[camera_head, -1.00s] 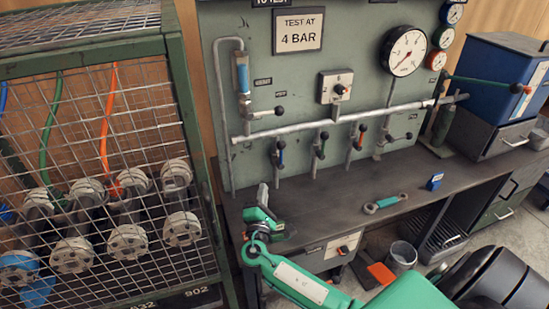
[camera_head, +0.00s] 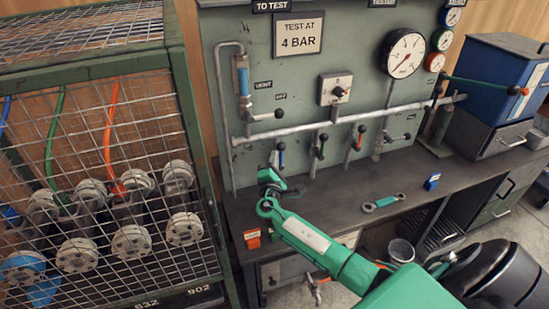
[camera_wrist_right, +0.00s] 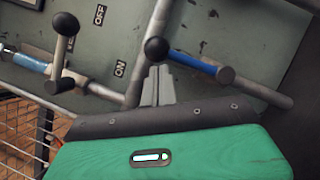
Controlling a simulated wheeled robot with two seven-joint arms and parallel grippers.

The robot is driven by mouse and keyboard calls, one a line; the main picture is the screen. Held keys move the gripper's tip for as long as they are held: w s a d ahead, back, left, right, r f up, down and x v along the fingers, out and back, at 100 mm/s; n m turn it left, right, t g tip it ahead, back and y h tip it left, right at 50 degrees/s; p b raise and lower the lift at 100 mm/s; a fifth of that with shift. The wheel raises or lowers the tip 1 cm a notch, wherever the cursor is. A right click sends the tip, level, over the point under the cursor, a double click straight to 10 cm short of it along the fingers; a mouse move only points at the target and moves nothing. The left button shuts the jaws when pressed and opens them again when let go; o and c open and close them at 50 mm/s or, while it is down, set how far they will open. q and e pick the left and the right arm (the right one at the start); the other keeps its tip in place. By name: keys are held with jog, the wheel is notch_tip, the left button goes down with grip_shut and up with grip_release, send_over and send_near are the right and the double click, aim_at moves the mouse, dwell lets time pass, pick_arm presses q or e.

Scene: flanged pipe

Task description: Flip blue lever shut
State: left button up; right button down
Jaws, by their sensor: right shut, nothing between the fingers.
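The blue lever (camera_head: 282,158) is on a short down-pipe below the long grey pipe on the panel. In the right wrist view its blue sleeve (camera_wrist_right: 195,61) runs from a black ball knob at left to a grey pivot at right, along the branch pipe. My right gripper (camera_head: 273,160) is beside it, just left of the lever in the head view. In the right wrist view its fingers (camera_wrist_right: 157,86) are shut with nothing between them, just below the knob. I cannot tell whether they touch it. My left gripper is not in view.
More black-knobbed levers (camera_head: 320,145) hang to the right, one with an orange-red sleeve (camera_head: 360,138). A lever (camera_head: 268,115) sits above, on the light-blue-sleeved pipe. A wire cage (camera_head: 100,180) stands left. A spanner (camera_head: 384,202) and a blue block (camera_head: 432,182) lie on the bench.

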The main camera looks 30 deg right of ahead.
jog(key=shift+d+r+m, duration=0.1)
jog(key=shift+d+m, duration=0.1)
jog(key=shift+m, duration=0.1)
